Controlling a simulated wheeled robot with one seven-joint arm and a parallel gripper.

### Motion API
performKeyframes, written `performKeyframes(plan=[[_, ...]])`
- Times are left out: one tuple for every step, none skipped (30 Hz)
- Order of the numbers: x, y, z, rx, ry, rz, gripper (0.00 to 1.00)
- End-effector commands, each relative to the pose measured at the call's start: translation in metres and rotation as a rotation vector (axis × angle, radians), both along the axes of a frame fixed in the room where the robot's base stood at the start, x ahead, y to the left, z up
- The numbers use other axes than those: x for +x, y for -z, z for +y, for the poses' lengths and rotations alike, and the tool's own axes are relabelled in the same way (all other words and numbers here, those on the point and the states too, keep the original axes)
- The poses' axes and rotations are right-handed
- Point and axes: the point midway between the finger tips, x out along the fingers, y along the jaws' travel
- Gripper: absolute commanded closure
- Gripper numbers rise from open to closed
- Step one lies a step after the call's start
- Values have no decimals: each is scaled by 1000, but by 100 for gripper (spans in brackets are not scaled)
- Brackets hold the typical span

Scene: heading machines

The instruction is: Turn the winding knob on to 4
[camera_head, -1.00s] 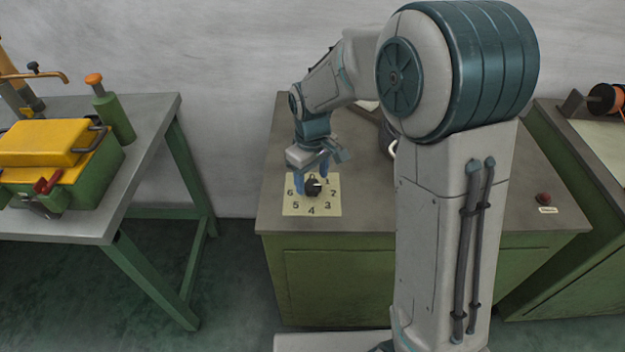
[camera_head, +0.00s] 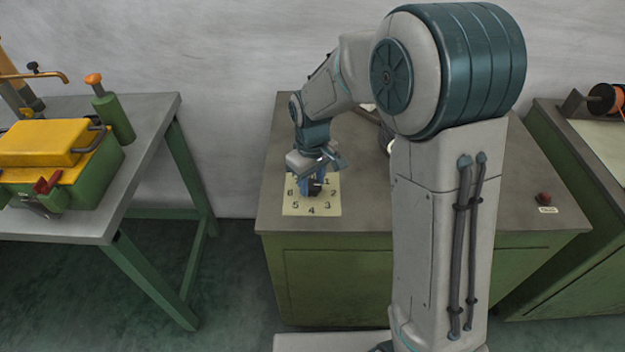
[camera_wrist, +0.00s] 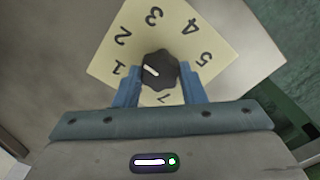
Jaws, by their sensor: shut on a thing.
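The winding knob (camera_head: 316,188) is black and sits on a cream dial plate (camera_head: 296,208) with black numbers, on the grey bench top. In the wrist view, the knob (camera_wrist: 160,66) has a white mark pointing left and slightly up, between 1 and 2. The plate (camera_wrist: 225,42) shows 1 to 5 clearly; the number near the right finger is hidden. My gripper (camera_head: 311,184) is down over the dial. Its blue fingers, also in the wrist view (camera_wrist: 158,75), stand on both sides of the knob and are shut on it.
A red button (camera_head: 543,198) with a small label is at the right of the green bench (camera_head: 400,200). A yellow and green machine (camera_head: 60,160) stands on a separate table to the left, across a gap.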

Motion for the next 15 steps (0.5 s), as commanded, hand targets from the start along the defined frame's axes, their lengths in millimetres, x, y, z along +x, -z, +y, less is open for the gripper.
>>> performKeyframes(plan=[[0, 0, 0, 1, 16, -1, 86], [0, 0, 0, 1, 28, -1, 86], [0, 0, 0, 1, 47, -1, 86], [0, 0, 0, 1, 64, -1, 86], [0, 0, 0, 1, 81, -1, 86], [0, 0, 0, 1, 108, -1, 86], [0, 0, 0, 1, 131, -1, 86], [0, 0, 0, 1, 153, -1, 86], [0, 0, 0, 1, 186, -1, 86], [0, 0, 0, 0, 212, -1, 86], [0, 0, 0, 0, 240, -1, 86], [0, 0, 0, 0, 276, -1, 86], [0, 0, 0, 0, 305, -1, 86], [0, 0, 0, 0, 333, -1, 86], [0, 0, 0, 0, 371, -1, 86]])
